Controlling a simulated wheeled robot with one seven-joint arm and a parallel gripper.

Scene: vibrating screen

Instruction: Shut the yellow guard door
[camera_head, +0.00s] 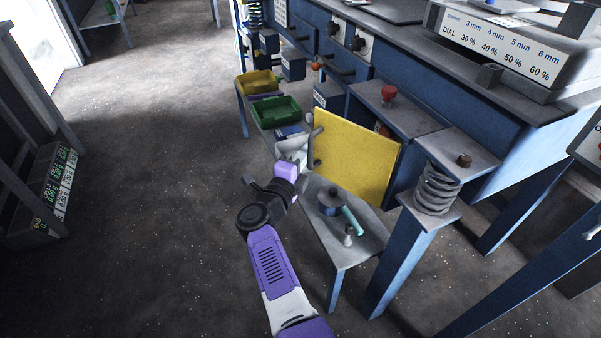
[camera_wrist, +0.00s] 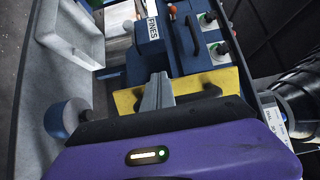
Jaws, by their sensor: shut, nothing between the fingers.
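The yellow guard door (camera_head: 358,155) stands open, swung out from the blue machine at its right edge. A grey handle (camera_head: 313,140) shows at its left edge. In the wrist view the yellow door (camera_wrist: 236,80) lies across the middle, with a dark handle (camera_wrist: 200,98) on it. My gripper (camera_wrist: 157,90) is shut and empty, its fingers overlapping the door in that view. In the head view my gripper (camera_head: 288,170) is just left of the door. Its fingertips are hard to make out there, and I cannot tell whether they touch the door.
A coil spring (camera_head: 437,188) stands right of the door. A red knob (camera_head: 388,93) is above. Open floor lies left.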

